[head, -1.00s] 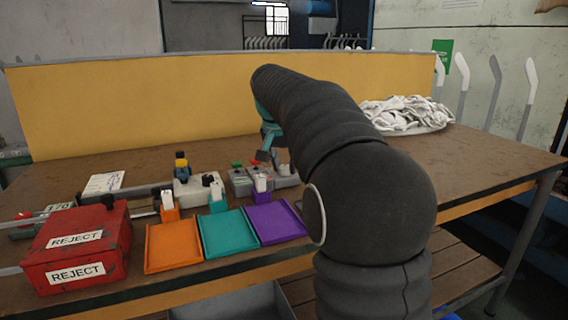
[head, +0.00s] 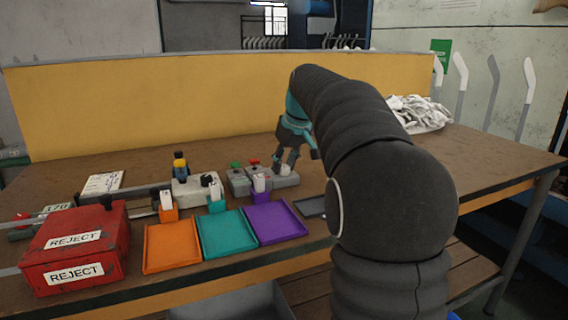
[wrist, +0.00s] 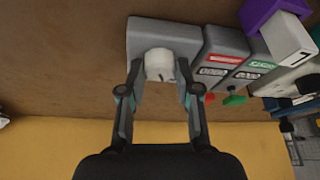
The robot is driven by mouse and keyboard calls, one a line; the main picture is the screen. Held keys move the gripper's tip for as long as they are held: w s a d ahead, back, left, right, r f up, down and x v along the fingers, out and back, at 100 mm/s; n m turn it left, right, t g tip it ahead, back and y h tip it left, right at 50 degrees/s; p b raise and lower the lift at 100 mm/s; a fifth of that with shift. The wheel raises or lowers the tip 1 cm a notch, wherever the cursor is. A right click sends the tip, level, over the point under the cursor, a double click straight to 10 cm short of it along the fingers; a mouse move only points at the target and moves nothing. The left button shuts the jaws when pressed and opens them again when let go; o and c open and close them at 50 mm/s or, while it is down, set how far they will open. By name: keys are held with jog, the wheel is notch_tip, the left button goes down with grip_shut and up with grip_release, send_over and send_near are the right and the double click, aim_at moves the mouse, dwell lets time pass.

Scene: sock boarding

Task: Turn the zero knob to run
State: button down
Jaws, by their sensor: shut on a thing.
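The zero knob (wrist: 160,66) is a round white knob with a small dark mark, on a grey box (wrist: 145,32). In the head view, the knob (head: 285,170) sits on the right end of the row of grey boxes. My gripper (wrist: 159,72) is shut on the knob, one finger on each side of it, pointing down from above. In the head view, my gripper (head: 286,162) stands over the box. I cannot read any marking around the knob.
Beside it are grey boxes with a green lever (head: 236,164) and a red lever (head: 253,162). Orange (head: 172,247), teal (head: 227,234) and purple (head: 274,222) trays lie in front. A red reject box (head: 75,247) stands at left. The table's right side is mostly clear.

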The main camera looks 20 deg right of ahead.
jog(key=shift+d+n+g+y, duration=0.1)
jog(key=shift+n+g+y, duration=0.35)
jog(key=shift+n, duration=1.35)
jog(key=shift+y, duration=0.25)
jog(key=c, duration=0.8)
grip_release()
jog(key=v, duration=1.2)
jog(key=shift+s+f, duration=0.1)
